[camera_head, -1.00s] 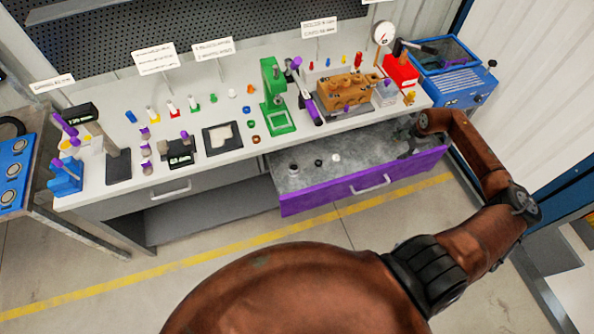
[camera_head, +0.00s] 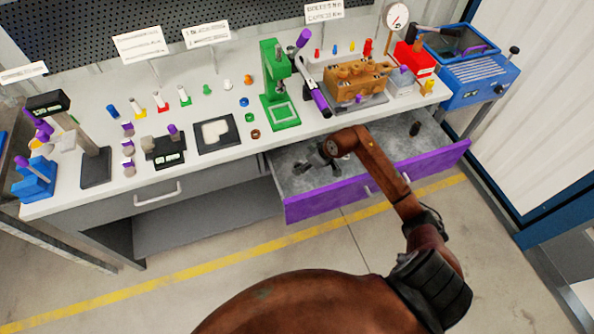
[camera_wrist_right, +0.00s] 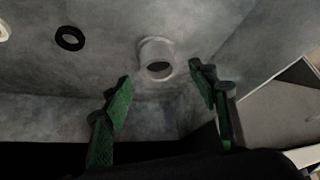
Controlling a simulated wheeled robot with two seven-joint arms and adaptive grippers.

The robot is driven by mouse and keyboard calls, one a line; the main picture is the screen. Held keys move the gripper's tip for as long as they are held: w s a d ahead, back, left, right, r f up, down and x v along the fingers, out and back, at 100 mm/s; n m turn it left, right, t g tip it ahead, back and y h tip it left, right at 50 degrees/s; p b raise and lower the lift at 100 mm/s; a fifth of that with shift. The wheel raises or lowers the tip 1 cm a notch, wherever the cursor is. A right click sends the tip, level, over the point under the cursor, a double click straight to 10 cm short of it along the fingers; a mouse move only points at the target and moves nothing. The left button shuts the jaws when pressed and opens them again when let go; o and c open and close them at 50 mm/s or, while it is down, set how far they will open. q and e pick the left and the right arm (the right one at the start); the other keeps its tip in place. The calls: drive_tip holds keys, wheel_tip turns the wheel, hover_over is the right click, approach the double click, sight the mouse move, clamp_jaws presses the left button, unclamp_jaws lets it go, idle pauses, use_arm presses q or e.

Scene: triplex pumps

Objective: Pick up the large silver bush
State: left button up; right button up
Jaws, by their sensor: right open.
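The large silver bush (camera_wrist_right: 157,58) stands in the open drawer in the right wrist view, a short grey cylinder with a dark bore. My right gripper (camera_wrist_right: 160,76) is open, its green fingers to the left and right of the bush's near side. I cannot tell how high the fingertips are above the drawer floor. In the head view my right gripper (camera_head: 312,160) is over the left part of the drawer and hides the bush. My left gripper is not in view.
A black ring (camera_wrist_right: 69,38) and a pale ring (camera_wrist_right: 3,31) lie left of the bush. The purple-fronted drawer (camera_head: 330,202) also holds a dark cylinder (camera_head: 415,128) at its right. Above it, the bench carries a green press (camera_head: 277,90) and a brown pump block (camera_head: 357,82).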

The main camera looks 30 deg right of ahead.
drive_tip(key=b+x, duration=0.2)
drive_tip(key=x, duration=0.4)
drive_tip(key=shift+d, duration=0.1)
drive_tip(key=shift+r, duration=0.2)
drive_tip(key=shift+c, duration=0.6)
drive_tip(key=shift+s+f, duration=0.1)
drive_tip(key=c, duration=1.3)
